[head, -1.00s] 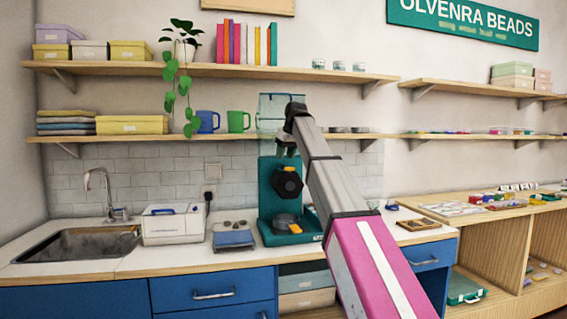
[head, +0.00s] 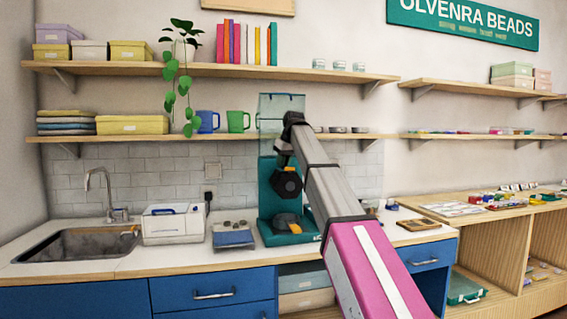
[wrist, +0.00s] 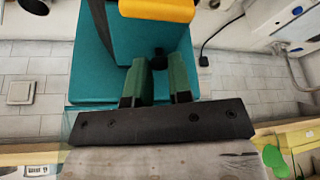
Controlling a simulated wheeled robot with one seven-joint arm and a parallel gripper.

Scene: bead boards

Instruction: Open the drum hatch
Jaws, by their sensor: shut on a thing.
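A teal machine (head: 266,195) stands on the counter. A dark hexagonal drum (head: 287,187) with a yellow-orange bar is on its front, and a clear upright panel (head: 270,103) is at its top. My gripper (head: 283,156) is at the upper front of the machine, above the drum, partly hidden by my arm. In the wrist view, my green fingers (wrist: 158,66) are closed around a small dark knob (wrist: 158,52) on a teal panel (wrist: 130,45). A yellow bar (wrist: 158,9) lies just beyond it. I cannot tell how far the hatch stands open.
A shelf (head: 235,137) with blue and green mugs runs behind my wrist. A blue tray (head: 233,239) and a white box (head: 173,225) stand left of the machine. A wooden frame (head: 418,225) lies on the right of the counter. A sink (head: 75,243) is at the left.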

